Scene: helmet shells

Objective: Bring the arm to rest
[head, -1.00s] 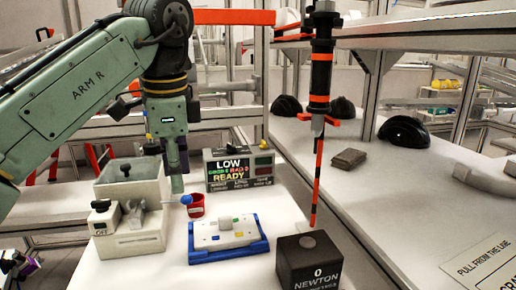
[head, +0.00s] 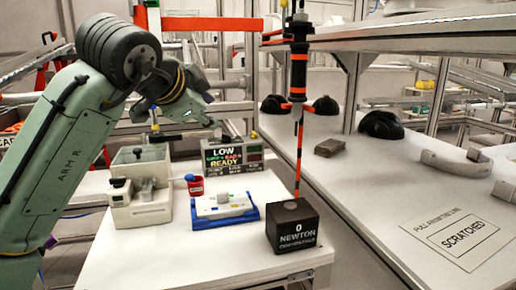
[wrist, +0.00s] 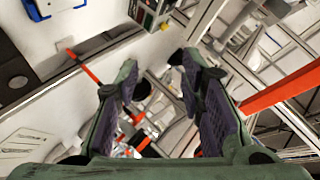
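My arm (head: 75,125), green and marked ARM R, rises on the left in the head view and bends over at a dark ringed joint. Its wrist end hangs above the back of the white table (head: 155,258), and the fingers are hard to make out there. In the wrist view my gripper (wrist: 157,85) shows two fingers with purple pads, spread apart. Nothing is between them, and the gripper is clear of the table.
A striped vertical tool (head: 298,75) hangs over the block. Dark helmet shells (head: 381,125) sit on the right bench.

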